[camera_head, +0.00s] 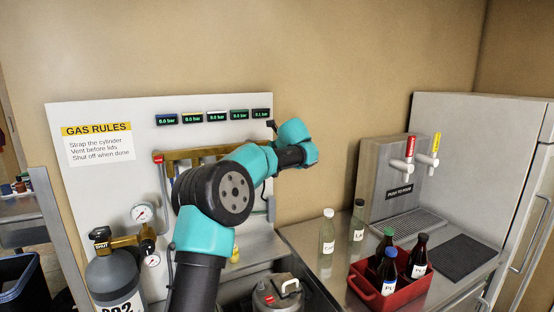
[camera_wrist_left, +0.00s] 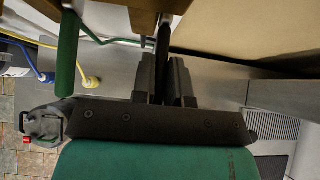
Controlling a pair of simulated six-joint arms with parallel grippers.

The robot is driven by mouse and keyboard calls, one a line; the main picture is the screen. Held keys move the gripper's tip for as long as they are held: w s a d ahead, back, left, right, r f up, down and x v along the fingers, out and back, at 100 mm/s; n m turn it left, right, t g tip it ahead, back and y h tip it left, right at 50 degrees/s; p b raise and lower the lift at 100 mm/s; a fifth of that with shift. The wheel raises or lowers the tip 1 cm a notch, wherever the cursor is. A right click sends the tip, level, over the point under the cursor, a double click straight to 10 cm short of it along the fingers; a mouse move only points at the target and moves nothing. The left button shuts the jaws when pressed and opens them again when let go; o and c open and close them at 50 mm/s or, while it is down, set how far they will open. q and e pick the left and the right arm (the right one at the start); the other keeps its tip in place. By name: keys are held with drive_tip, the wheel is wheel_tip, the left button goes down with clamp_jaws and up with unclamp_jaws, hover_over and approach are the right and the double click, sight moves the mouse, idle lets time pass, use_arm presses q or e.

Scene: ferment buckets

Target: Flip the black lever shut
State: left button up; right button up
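The black lever (camera_wrist_left: 163,42) hangs from the wooden-looking manifold in the left wrist view, with its end between the two fingers of my left gripper (camera_wrist_left: 164,85). The fingers are close together, one on each side of it, and seem shut on it. A green lever (camera_wrist_left: 67,52) hangs apart to the left. In the head view the brass-coloured manifold (camera_head: 183,157) on the white panel is partly covered by my left arm. My left gripper's fingertips are hidden there. My right gripper is not in view.
Pressure displays (camera_head: 217,116) line the panel top. A gas cylinder (camera_head: 113,275) with gauges stands at left. A lidded bucket (camera_head: 277,296) is below. Clear bottles (camera_head: 327,232), a red crate (camera_head: 393,297) of dark bottles and a tap tower (camera_head: 378,170) stand right.

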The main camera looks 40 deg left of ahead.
use_arm(q)
drive_tip(key=o, duration=0.4)
drive_tip(key=v, duration=1.7)
drive_tip(key=shift+s+d+r, duration=0.1)
drive_tip(key=shift+s+d, duration=0.05)
drive_tip(key=shift+d, duration=0.05)
